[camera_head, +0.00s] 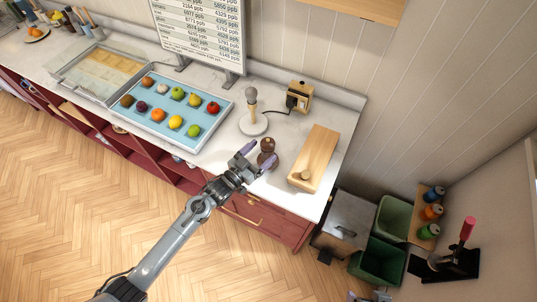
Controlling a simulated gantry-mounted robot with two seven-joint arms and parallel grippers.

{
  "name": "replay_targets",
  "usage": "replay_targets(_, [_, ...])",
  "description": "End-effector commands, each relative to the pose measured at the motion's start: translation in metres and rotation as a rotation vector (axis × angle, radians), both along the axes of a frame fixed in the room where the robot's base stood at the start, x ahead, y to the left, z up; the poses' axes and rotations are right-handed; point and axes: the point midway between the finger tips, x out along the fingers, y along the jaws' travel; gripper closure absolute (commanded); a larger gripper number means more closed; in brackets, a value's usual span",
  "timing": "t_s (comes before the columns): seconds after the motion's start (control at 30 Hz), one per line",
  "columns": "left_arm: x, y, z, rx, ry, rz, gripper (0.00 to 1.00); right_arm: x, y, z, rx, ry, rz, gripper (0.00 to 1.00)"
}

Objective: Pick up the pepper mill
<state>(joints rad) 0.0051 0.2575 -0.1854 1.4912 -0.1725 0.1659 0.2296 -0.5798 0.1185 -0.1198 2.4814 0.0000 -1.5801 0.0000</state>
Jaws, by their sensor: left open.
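The pepper mill (267,146) is dark brown with a rounded top. It stands upright on the white counter (215,152), near the front edge and left of a long wooden box. My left gripper (259,156) is open, with its purple-tipped fingers close to the mill's near side. The fingers hide part of the mill's lower body. I cannot tell whether they touch it. A small part of my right gripper (369,297) shows at the bottom edge, mostly cut off.
A blue tray of fruit (150,127) lies left of the mill. A white-based stand (253,125) is behind it, near a wooden device (299,95). The wooden box (321,150) is to the right. Green bins (380,262) stand beyond the counter's right end.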

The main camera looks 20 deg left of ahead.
Motion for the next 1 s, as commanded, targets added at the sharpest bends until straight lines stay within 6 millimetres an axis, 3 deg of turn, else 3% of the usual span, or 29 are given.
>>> replay_targets(0.27, [0.015,-0.006,0.001,0.000,0.000,0.000,0.17,0.000,0.000,0.002,-0.001,0.000,0.001,0.21])
replay_targets(0.6, [0.053,-0.018,0.000,0.000,-0.001,0.000,0.17,0.000,-0.001,0.007,-0.003,0.002,0.002,0.21])
replay_targets(1.0, [0.060,-0.020,-0.001,0.001,0.001,0.000,0.20,0.000,-0.001,0.007,-0.003,0.002,0.002,0.21])
